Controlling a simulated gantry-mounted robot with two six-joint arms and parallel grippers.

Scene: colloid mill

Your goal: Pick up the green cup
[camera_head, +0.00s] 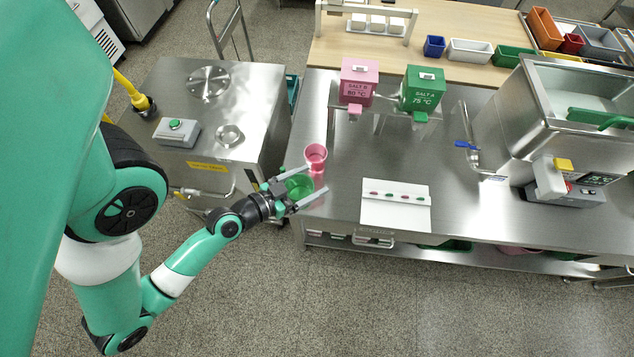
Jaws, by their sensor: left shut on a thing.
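The green cup (298,187) is at the left end of the steel table, between the fingers of my left gripper (311,184). The two fingers are shut on the cup from either side. I cannot tell whether the cup rests on the table or is lifted. A pink cup (316,154) stands on the table just behind the green one, close to the upper finger. My right gripper is not in view.
A white board (395,206) with small coloured pieces lies to the right. The pink (359,80) and green (423,88) salt dispensers stand behind. A steel machine (215,120) is at left, a steel tank (570,100) at right.

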